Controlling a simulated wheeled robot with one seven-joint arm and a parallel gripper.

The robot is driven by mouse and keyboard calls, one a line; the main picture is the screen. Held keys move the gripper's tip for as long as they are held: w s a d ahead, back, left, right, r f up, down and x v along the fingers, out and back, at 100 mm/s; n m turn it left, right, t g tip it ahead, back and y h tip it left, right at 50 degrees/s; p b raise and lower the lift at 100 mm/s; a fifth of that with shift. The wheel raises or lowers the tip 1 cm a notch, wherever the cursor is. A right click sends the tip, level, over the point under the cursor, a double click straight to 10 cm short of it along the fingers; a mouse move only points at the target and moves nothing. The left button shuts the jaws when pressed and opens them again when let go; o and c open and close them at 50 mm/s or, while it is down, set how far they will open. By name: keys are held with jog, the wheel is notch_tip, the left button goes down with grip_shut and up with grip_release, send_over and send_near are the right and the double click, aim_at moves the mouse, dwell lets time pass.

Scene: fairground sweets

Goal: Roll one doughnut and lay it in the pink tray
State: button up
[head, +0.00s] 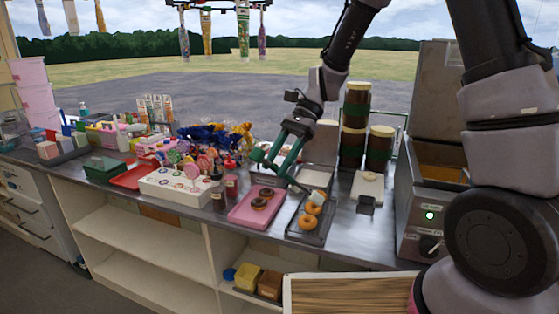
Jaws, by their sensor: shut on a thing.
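The pink tray (243,215) lies on the metal counter, with two dark brown doughnuts (265,192) in it. To its right, a dark wire rack tray (320,238) holds two golden ring doughnuts (307,222), one behind the other. Behind the rack is a shallow tray with a white filling (315,178). My gripper (276,168), with teal fingers, is above the counter behind the pink tray. It is shut on a thin grey tool (301,188), which slants down right to a pale block-like end (317,198) by the rear golden doughnut. I cannot tell whether they touch.
Red and dark sauce bottles (230,178) and a white holder with lollipops (175,188) stand left of the pink tray. Tall brown jars (379,148) stand behind. A fryer (430,205) with a green light is at right. Shelves are below.

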notch_tip(320, 180, down, 10)
jog(key=shift+r, duration=0.25)
dwell(0.3)
grip_shut()
jog(key=shift+r, duration=2.55)
